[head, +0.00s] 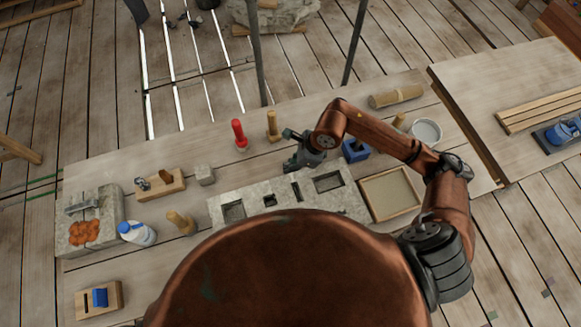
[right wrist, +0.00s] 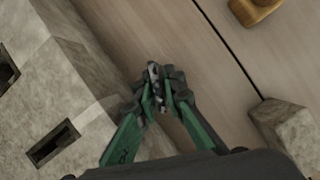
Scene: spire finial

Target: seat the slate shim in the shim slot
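My right gripper (head: 294,152) hangs just behind the pale stone block (head: 230,194), above the plank table. In the right wrist view its green fingers (right wrist: 158,88) are drawn together on a thin, speckled grey piece (right wrist: 155,74), which looks like the slate shim seen edge-on. The fingers hide much of it. The stone block has several recesses. A narrow dark slot (head: 296,192), apparently the shim slot, lies near its middle and also shows in the right wrist view (right wrist: 52,143), left of the fingers. The held piece is apart from the slot. My left gripper is not in view.
A blue box (head: 355,150), a framed tray (head: 390,192) and a round bowl (head: 426,131) are on the right.

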